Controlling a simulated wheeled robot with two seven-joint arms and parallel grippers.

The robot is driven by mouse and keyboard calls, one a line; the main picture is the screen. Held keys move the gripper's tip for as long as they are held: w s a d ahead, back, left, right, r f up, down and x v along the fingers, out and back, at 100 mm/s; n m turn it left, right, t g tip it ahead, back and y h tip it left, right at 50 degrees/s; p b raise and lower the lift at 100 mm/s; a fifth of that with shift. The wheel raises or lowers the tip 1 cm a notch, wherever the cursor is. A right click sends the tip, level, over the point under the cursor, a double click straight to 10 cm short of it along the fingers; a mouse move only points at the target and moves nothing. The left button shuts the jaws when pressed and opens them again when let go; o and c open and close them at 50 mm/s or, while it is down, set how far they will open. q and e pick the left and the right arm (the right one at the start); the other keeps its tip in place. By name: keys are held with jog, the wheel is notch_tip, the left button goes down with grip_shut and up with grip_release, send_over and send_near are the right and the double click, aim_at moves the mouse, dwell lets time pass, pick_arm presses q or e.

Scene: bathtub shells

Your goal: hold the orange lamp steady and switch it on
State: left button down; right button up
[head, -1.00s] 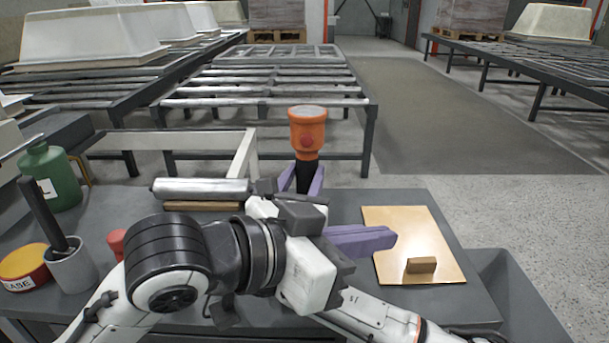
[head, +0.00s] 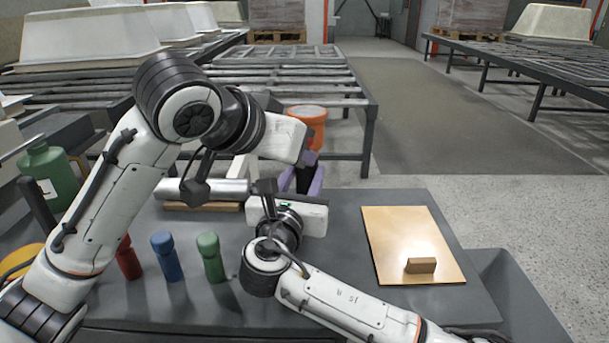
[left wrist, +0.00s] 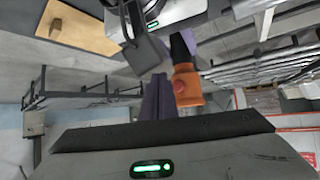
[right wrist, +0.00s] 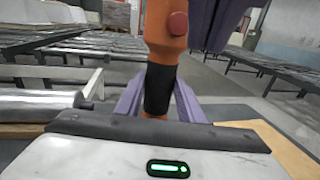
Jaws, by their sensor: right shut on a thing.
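The orange lamp (head: 308,114) stands upright with its black handle in my right gripper (head: 303,180); the purple fingers are around the handle, also seen in the right wrist view (right wrist: 158,98). Its round red button (right wrist: 178,23) shows on the orange body. In the head view my left arm hides part of the lamp. My left gripper (left wrist: 157,97) has its purple fingers together, empty, beside the lamp's head. In the right wrist view these fingers are just right of the button; I cannot tell whether they touch the lamp. Whether it is lit cannot be seen.
Red (head: 128,258), blue (head: 166,256) and green (head: 211,257) small bottles stand at the front of the bench. A metal roller (head: 205,192) lies behind them. A tan board (head: 405,235) with a wooden block (head: 420,265) is at right. A green jug (head: 50,175) stands left.

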pick_arm(q)
jog(key=shift+w, duration=1.4)
jog(key=shift+w, duration=0.1)
dwell(0.9)
jog(key=shift+w+d, duration=0.1)
jog(key=shift+w, duration=0.35)
dwell(0.3)
jog(key=shift+s, duration=0.55)
jog(key=s, duration=0.6)
pick_arm(e)
jog(key=o, duration=1.3)
jog(key=shift+c, duration=0.2)
